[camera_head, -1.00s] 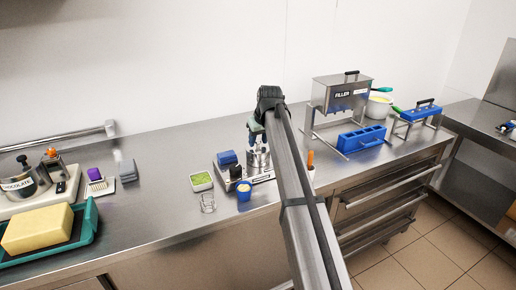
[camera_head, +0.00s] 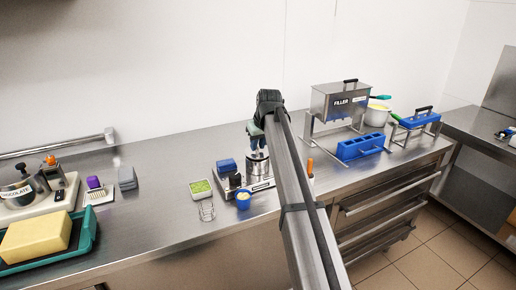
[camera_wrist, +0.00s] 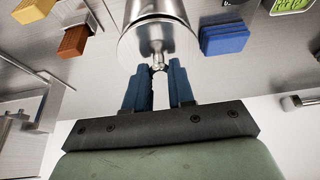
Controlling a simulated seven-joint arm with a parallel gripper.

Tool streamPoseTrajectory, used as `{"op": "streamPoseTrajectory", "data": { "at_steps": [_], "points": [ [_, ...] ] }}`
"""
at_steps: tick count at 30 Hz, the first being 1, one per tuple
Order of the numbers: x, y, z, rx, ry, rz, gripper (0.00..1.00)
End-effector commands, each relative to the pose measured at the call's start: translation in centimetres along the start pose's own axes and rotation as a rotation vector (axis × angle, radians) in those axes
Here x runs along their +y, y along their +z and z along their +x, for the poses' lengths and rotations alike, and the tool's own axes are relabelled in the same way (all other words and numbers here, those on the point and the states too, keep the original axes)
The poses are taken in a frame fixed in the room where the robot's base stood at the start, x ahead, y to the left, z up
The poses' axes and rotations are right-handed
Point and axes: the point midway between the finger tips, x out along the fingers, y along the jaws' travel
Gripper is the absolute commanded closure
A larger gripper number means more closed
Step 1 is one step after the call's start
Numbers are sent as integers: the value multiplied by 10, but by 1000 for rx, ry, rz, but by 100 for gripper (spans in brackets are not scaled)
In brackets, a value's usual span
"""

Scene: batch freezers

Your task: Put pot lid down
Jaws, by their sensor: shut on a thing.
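My gripper (camera_wrist: 158,88) has blue fingers and is shut on the small knob of the pot lid (camera_wrist: 150,38) in the wrist view. The lid is a round metal disc that sits on or just above the metal pot (camera_wrist: 152,10); I cannot tell whether they touch. In the head view my gripper (camera_head: 258,150) points down over the pot (camera_head: 259,165), and the arm hides part of it.
A blue block (camera_head: 227,167), a tray of green stuff (camera_head: 201,190), a glass (camera_head: 207,211) and a blue cup (camera_head: 243,200) stand near the pot. The filler (camera_head: 340,101) and blue mould (camera_head: 360,146) are to the right. Bare counter (camera_head: 165,150) lies at left.

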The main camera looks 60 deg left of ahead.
Motion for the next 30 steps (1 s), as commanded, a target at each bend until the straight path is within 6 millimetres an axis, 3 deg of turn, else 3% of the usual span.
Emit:
{"op": "streamPoseTrajectory", "data": {
  "at_steps": [12, 17, 20, 23, 30],
  "points": [
    [1, -28, -64, 2, 1, 1, 100],
    [13, -29, -76, -1, 5, 13, 100],
    [28, -19, -74, -9, 9, 29, 100],
    [39, 8, -67, -19, 12, 48, 100],
    [45, 95, -51, -32, 9, 77, 100]
  ]
}}
